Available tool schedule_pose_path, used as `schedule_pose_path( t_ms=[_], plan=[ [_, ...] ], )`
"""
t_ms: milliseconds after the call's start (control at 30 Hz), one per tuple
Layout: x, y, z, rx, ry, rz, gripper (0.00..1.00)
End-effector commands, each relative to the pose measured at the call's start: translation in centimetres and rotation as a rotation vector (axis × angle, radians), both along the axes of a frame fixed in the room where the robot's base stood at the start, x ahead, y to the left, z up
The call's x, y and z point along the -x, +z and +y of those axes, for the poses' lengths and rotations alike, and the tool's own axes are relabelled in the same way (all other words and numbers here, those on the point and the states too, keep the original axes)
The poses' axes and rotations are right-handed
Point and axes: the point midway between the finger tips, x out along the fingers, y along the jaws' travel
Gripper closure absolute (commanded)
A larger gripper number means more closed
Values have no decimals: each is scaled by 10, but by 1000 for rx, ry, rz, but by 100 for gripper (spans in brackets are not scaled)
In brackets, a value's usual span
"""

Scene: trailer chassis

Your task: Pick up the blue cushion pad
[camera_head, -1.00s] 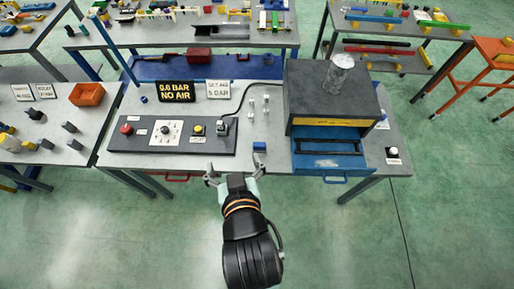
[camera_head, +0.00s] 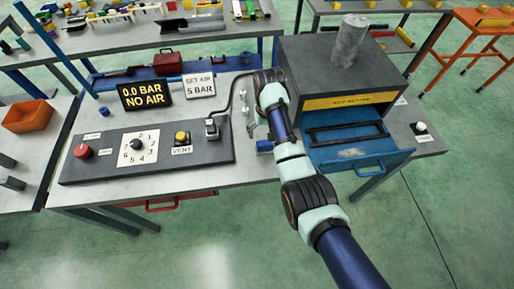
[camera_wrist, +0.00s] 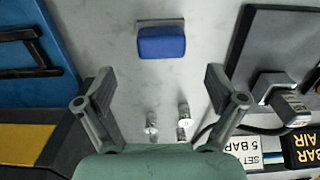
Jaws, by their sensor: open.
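The blue cushion pad (camera_wrist: 161,42) lies on the grey bench top, ahead of my gripper in the wrist view. It looks like a small blue block with a thin grey strip along its far edge. In the head view the pad (camera_head: 264,146) shows just left of my arm, partly covered by it. My gripper (camera_wrist: 160,88) is open and empty, its two fingers spread wide on either side of the pad's line, and apart from the pad. In the head view my arm hides the fingers.
An open blue drawer (camera_head: 352,150) under a grey cabinet (camera_head: 345,75) stands right of the pad. A dark control panel (camera_head: 150,147) lies to the left. Several small metal fittings (camera_wrist: 183,115) stand between my fingers' bases. A clear jar (camera_head: 350,40) tops the cabinet.

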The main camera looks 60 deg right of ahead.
Motion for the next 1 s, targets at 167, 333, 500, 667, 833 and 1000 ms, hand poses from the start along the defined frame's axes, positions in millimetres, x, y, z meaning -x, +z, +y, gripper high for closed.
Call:
schedule_pose_path(
  t_ms=[167,333,500,667,833,1000],
  plan=[
    [0,-14,1,1,2,-1,6],
    [1,-32,3,-2,2,1,6],
    [2,-62,5,-2,2,1,6],
    [1,-66,5,1,2,-1,6],
    [2,-66,5,1,2,-1,20],
    [2,-66,5,1,2,-1,48]
  ],
)
